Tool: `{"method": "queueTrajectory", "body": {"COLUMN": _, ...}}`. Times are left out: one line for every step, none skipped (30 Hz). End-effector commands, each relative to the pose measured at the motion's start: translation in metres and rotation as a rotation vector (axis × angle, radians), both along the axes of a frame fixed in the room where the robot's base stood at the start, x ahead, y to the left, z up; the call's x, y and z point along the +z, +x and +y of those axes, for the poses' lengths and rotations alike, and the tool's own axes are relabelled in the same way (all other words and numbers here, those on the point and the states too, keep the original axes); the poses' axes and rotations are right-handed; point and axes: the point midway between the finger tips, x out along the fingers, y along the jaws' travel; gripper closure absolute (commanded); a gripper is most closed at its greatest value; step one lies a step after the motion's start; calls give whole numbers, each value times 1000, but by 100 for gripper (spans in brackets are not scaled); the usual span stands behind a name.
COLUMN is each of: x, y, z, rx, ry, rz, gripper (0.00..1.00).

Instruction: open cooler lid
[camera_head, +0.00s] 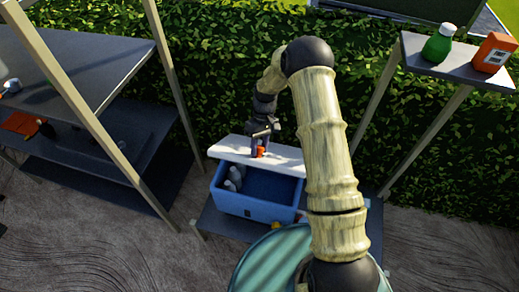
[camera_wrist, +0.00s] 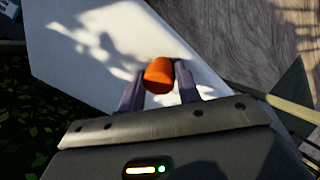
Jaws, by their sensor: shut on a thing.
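The cooler (camera_head: 245,206) is a blue box on a low dark shelf, seen in the head view. Its white lid (camera_head: 287,160) is raised and shifted toward the back, so the blue inside and some pale bottles (camera_head: 235,178) show at the left. My gripper (camera_head: 259,152) is over the lid, shut on its small orange knob (camera_head: 261,151). In the wrist view the orange knob (camera_wrist: 159,75) sits between my two dark fingers, and the white lid (camera_wrist: 75,60) spreads beyond it. Part of the cooler's right side is behind my arm.
A dark shelf rack (camera_head: 75,75) with slanted posts stands at the left, with orange and dark items on its lower level. A high shelf (camera_head: 450,68) at the right holds a green bottle (camera_head: 438,45) and an orange container (camera_head: 493,52). A hedge (camera_head: 220,60) runs close behind.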

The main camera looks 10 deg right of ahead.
Motion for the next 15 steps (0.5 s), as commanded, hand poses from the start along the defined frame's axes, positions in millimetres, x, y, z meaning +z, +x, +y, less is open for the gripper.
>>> {"method": "queueTrajectory", "body": {"x": 1, "y": 8, "z": -4, "rx": -7, "ry": -4, "rz": -24, "gripper": 100}}
{"method": "queueTrajectory", "body": {"x": 2, "y": 8, "z": -5, "rx": -9, "ry": -4, "rz": -23, "gripper": 100}}
{"method": "queueTrajectory", "body": {"x": 2, "y": 9, "z": -6, "rx": -10, "ry": -3, "rz": -23, "gripper": 100}}
{"method": "queueTrajectory", "body": {"x": 2, "y": 9, "z": -7, "rx": -11, "ry": -3, "rz": -23, "gripper": 100}}
{"method": "queueTrajectory", "body": {"x": 2, "y": 9, "z": -8, "rx": -13, "ry": -3, "rz": -23, "gripper": 100}}
{"method": "queueTrajectory", "body": {"x": 2, "y": 9, "z": -8, "rx": -14, "ry": -3, "rz": -23, "gripper": 100}}
{"method": "queueTrajectory", "body": {"x": 2, "y": 9, "z": -9, "rx": -15, "ry": -3, "rz": -22, "gripper": 100}}
{"method": "queueTrajectory", "body": {"x": 1, "y": 9, "z": -10, "rx": -17, "ry": -3, "rz": -23, "gripper": 100}}
{"method": "queueTrajectory", "body": {"x": 1, "y": 9, "z": -10, "rx": -18, "ry": -3, "rz": -23, "gripper": 100}}
{"method": "queueTrajectory", "body": {"x": 1, "y": 9, "z": -10, "rx": -19, "ry": -3, "rz": -23, "gripper": 100}}
{"method": "queueTrajectory", "body": {"x": 1, "y": 9, "z": -11, "rx": -20, "ry": -3, "rz": -22, "gripper": 100}}
{"method": "queueTrajectory", "body": {"x": 1, "y": 9, "z": -11, "rx": -21, "ry": -3, "rz": -22, "gripper": 100}}
{"method": "queueTrajectory", "body": {"x": 1, "y": 9, "z": -12, "rx": -21, "ry": -3, "rz": -23, "gripper": 100}}
{"method": "queueTrajectory", "body": {"x": 1, "y": 9, "z": -12, "rx": -22, "ry": -3, "rz": -23, "gripper": 63}}
{"method": "queueTrajectory", "body": {"x": 1, "y": 10, "z": -13, "rx": -23, "ry": -2, "rz": -23, "gripper": 55}}
